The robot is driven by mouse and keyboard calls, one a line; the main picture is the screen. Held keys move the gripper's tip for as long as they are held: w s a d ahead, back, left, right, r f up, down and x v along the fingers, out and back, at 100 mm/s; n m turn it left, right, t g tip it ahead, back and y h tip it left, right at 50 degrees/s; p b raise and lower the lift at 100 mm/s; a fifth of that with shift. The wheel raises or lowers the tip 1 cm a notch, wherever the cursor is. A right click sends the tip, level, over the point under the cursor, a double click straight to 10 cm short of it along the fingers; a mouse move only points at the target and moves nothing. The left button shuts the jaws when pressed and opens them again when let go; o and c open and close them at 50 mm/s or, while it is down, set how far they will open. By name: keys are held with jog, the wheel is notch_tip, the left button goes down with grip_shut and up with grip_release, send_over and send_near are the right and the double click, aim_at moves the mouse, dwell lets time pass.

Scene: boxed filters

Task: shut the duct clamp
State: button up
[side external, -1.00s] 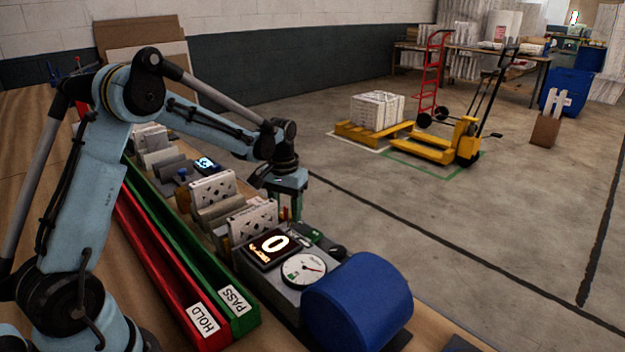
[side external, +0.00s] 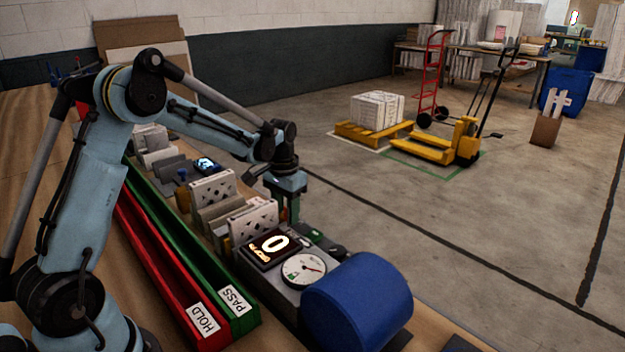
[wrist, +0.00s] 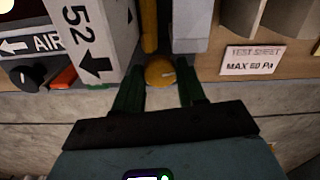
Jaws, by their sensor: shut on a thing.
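In the wrist view a yellow lever (wrist: 149,26) ends in a round yellow-orange knob (wrist: 160,72); I take it for the handle of the duct clamp. My gripper (wrist: 160,84) has its two dark green fingers on either side of the knob and is shut on it. In the side view my gripper (side external: 288,214) is low at the far side of the test bench, behind the filters. The knob and lever are hidden there, and the clamp's own jaws cannot be made out.
A white block marked 52 (wrist: 93,38) stands close left of the fingers, with a black dial (wrist: 25,76) beyond. A test sheet card (wrist: 251,60) is at right. A lit display (side external: 270,246), round gauge (side external: 304,269) and blue cylinder (side external: 358,303) stand in front.

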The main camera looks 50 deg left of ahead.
jog(key=shift+m, duration=0.8)
jog(key=o, duration=0.8)
notch_tip(320, 180, up, 12)
jog(key=shift+r, duration=0.1)
